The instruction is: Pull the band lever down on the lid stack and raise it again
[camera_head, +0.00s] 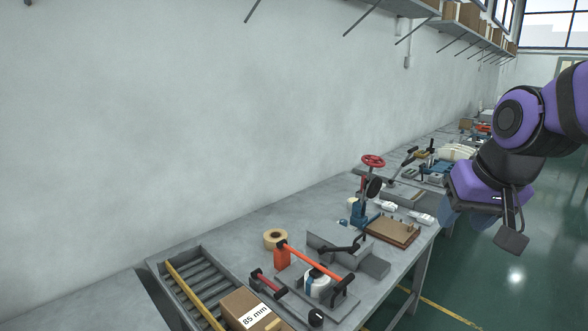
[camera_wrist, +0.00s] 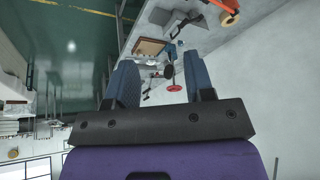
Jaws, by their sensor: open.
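A long orange lever (camera_head: 314,260) runs from an orange upright (camera_head: 282,257) on the bench, sloping down to the right in the head view to a dark bracket. It passes over a white round stack with a blue band (camera_head: 317,284), which seems to be the lid stack. The lever hides part of the stack, and I cannot tell whether they touch. My gripper (camera_head: 466,214) is open and empty, off the bench's right side and well away from the lever. In the wrist view my gripper (camera_wrist: 162,76) shows both fingers apart, with an orange part (camera_wrist: 226,10) at the top right.
A red handwheel press (camera_head: 373,161) and a brown board (camera_head: 393,231) stand farther along the bench. A grey block (camera_head: 347,252) with a dark handle is behind the lever. A box marked 85 mm (camera_head: 247,310) sits on a roller track. Open floor (camera_head: 515,270) lies at right.

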